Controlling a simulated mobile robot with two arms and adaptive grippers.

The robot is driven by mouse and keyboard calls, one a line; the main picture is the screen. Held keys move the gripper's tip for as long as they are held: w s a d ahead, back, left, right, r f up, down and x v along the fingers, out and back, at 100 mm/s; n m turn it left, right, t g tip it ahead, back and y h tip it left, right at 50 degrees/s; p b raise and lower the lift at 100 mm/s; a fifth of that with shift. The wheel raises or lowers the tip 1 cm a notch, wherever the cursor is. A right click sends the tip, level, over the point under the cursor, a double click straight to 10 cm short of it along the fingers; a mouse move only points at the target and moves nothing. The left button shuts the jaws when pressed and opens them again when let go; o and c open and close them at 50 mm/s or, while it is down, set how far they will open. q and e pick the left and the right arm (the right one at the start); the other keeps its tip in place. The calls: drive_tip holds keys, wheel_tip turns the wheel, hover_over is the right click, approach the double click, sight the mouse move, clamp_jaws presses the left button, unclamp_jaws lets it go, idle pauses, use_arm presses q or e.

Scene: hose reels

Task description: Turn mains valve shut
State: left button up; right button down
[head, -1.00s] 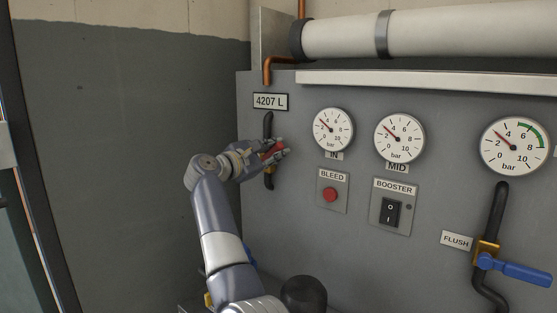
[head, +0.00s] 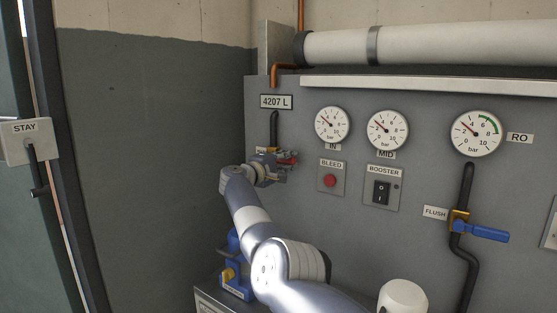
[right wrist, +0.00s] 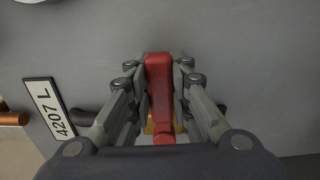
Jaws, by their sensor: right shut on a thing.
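The mains valve sits on a black pipe (head: 274,128) below the "4207 L" plate (head: 276,102). Its red lever (head: 291,160) points to the right, roughly crosswise to the pipe. My right gripper (head: 284,162) is shut on the lever. In the right wrist view, the red lever (right wrist: 158,85) lies between the two fingers of the gripper (right wrist: 160,72), with a little of the brass valve body (right wrist: 150,127) showing beneath. My gripper and arm hide most of the valve body in the head view. My left gripper is not in view.
To the right on the grey panel are several gauges, a red BLEED button (head: 330,181), a BOOSTER switch (head: 382,192) and a blue FLUSH lever (head: 488,234). A blue and yellow object (head: 235,275) stands low beside my arm. A STAY box (head: 27,141) is at far left.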

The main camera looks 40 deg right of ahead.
drive_tip(key=shift+f+m, duration=0.25)
drive_tip(key=shift+m, duration=0.05)
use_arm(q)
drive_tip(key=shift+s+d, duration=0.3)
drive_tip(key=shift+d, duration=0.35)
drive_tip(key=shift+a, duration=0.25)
use_arm(e)
drive_tip(key=c, duration=1.6)
unclamp_jaws()
drive_tip(key=shift+o, duration=0.8)
drive_tip(key=shift+d, duration=0.1)
drive_tip(key=shift+v, duration=0.95)
drive_tip(key=shift+s+a, duration=0.15)
drive_tip(key=shift+a, duration=0.4)
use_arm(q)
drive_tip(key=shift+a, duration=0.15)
use_arm(e)
drive_tip(key=v, duration=0.9)
